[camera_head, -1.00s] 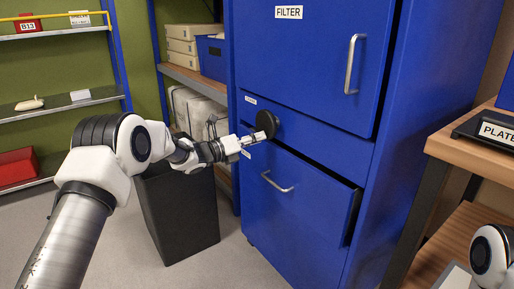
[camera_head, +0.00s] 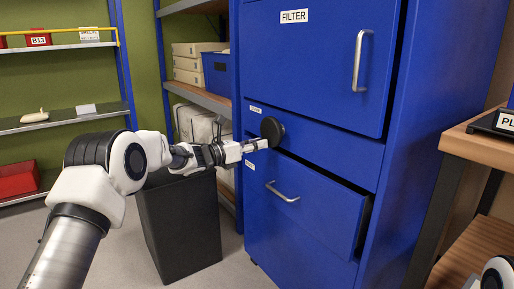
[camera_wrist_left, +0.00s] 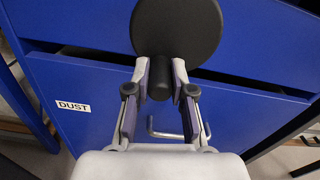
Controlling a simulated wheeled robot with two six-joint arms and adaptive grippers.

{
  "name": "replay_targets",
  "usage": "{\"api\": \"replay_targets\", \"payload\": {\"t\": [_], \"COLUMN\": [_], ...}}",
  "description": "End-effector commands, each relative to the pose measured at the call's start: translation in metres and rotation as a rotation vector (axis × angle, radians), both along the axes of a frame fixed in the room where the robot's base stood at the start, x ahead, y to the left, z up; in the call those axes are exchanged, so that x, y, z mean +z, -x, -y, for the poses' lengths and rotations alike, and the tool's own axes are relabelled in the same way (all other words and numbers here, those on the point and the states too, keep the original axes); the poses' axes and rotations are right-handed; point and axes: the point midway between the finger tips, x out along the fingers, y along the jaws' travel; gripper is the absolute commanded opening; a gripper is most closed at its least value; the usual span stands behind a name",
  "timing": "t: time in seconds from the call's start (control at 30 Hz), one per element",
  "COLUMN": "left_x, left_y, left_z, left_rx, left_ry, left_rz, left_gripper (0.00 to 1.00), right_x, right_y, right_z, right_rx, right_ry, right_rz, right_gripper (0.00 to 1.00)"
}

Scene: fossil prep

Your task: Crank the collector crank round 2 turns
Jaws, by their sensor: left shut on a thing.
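The collector crank (camera_head: 272,130) is a black round disc on the front of the blue cabinet, between its upper and lower doors. In the left wrist view the disc (camera_wrist_left: 178,25) fills the top middle, and its short black handle (camera_wrist_left: 160,80) sticks out toward me. My left gripper (camera_head: 262,144) is at the lower edge of the disc. In the left wrist view its two fingers (camera_wrist_left: 160,88) are shut on the handle, one on each side. My right gripper is not in view.
The blue cabinet (camera_head: 310,140) has a FILTER door with a metal handle above. The lower DUST front (camera_head: 315,205) stands out a little. A black bin (camera_head: 180,225) stands below my left arm. Shelves are at the left and back, and a wooden bench (camera_head: 480,150) is at the right.

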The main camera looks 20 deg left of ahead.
Motion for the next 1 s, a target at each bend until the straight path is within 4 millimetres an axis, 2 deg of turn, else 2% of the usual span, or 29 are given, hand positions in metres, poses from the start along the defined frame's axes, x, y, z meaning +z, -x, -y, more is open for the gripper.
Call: {"api": "replay_targets", "payload": {"t": [0.27, 0.3, 0.37, 0.63, 0.77, 0.87, 1.0], "left_x": [0.000, 0.000, 0.000, 0.001, 0.001, 0.002, 0.002], "left_y": [0.000, 0.000, 0.000, 0.000, 0.006, 0.021, 0.050], "left_z": [-0.001, -0.001, -0.001, -0.001, -0.007, -0.018, -0.041], "left_rx": [0.002, 0.002, 0.002, 0.001, 0.002, 0.002, 0.004], "left_ry": [0.001, 0.001, 0.001, 0.001, 0.003, 0.006, 0.008], "left_rz": [-0.001, -0.001, -0.001, 0.000, -0.001, -0.001, -0.001], "left_gripper": [0.00, 0.30, 0.48, 0.48, 0.48, 0.48, 0.48], "right_x": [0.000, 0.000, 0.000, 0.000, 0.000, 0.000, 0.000], "right_y": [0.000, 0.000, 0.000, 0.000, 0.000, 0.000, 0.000], "right_z": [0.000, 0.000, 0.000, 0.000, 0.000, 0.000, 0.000], "right_rx": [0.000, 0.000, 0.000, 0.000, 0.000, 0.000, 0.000], "right_ry": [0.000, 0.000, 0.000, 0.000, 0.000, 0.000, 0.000], "right_rz": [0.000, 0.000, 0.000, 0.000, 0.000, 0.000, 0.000], "right_gripper": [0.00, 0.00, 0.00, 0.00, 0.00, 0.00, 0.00]}}
